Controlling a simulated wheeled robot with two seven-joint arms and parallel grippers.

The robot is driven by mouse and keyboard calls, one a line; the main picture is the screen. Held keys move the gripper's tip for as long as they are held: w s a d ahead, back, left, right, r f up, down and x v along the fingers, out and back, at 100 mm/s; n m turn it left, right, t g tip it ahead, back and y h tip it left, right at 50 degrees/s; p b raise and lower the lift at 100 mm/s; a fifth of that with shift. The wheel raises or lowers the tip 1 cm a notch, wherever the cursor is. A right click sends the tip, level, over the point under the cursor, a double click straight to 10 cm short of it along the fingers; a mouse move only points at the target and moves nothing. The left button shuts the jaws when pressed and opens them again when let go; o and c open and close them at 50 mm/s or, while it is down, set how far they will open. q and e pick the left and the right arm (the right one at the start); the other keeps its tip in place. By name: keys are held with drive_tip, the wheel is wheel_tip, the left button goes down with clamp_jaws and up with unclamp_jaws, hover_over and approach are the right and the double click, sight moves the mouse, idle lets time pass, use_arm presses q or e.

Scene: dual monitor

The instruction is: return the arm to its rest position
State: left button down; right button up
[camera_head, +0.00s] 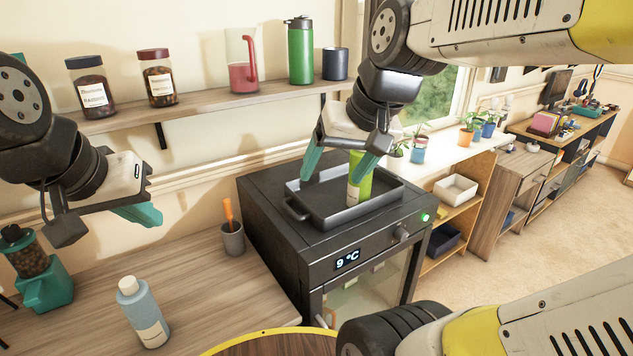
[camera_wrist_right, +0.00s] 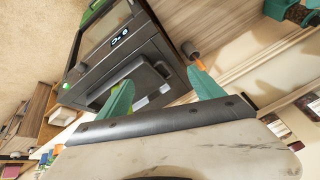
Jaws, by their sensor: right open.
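My right gripper (camera_head: 340,168) is open, with its teal fingers spread and pointing down over the black tray (camera_head: 300,212) on the dark cabinet. A green bottle (camera_head: 361,190) with a pale label stands upright in the tray, partly hidden by the right-hand finger. In the right wrist view the open fingers (camera_wrist_right: 160,92) have nothing gripped between them; the tray (camera_wrist_right: 150,72) lies beyond, and the bottle is mostly hidden behind one finger. My left gripper (camera_head: 138,214) hangs above the wooden counter at the left; its fingers overlap from this angle, so its opening is unclear.
The dark cabinet (camera_head: 330,262) shows 9 °C. A blue bottle (camera_head: 145,312), a grey cup (camera_head: 232,238) and a teal grinder (camera_head: 42,275) stand on the counter. A wall shelf (camera_head: 200,103) holds jars, a pitcher, a green flask and a dark cup behind the grippers.

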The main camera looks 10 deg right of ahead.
drive_tip(key=shift+n+t, duration=0.4)
drive_tip(key=shift+n, duration=0.1)
drive_tip(key=s, duration=0.1)
drive_tip(key=s+a+f, duration=0.1)
drive_tip(key=s+f, duration=0.1)
drive_tip(key=shift+a, duration=0.3)
idle(0.5)
